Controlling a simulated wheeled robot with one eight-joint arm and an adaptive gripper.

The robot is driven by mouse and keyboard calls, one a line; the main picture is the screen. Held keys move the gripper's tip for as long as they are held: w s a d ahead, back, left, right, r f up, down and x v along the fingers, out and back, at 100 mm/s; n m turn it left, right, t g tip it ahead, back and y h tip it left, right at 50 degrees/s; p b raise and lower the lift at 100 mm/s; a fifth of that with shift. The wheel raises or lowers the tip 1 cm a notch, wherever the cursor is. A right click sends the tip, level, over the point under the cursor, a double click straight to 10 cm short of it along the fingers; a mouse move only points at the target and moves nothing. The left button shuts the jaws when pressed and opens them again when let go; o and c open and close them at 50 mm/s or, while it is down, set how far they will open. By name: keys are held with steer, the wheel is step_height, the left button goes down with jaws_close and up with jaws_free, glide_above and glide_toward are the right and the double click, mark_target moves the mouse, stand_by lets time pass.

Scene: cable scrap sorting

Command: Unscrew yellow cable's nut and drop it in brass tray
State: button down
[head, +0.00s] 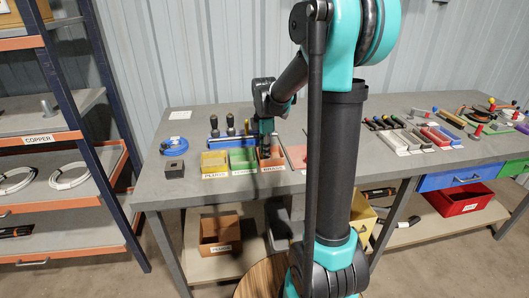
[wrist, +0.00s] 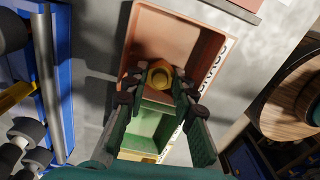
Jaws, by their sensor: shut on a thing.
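My gripper (wrist: 160,85) is shut on a yellow, brass-coloured nut (wrist: 160,74), which sits between the fingertips. In the wrist view the nut is over the orange-brown brass tray (wrist: 182,30), whose floor shows beyond it. In the head view my gripper (head: 267,148) is at the brass tray (head: 272,162), pointing down. The nut is hidden there. I cannot make out the yellow cable for certain; a yellow piece (wrist: 17,95) shows at the left edge of the wrist view, by a blue rack.
A green tray (head: 242,160) and a yellow tray (head: 214,163) stand left of the brass tray. Behind them is a blue rack (head: 214,126) with black-handled tools. A blue cable coil (head: 174,147) and a dark block (head: 174,169) lie farther left. A reddish tray (head: 297,157) is to the right.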

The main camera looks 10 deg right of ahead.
steer(key=c, duration=1.2)
jaws_free()
steer(key=shift+o, duration=0.2)
steer(key=shift+r, duration=0.1)
steer(key=shift+r, duration=3.45)
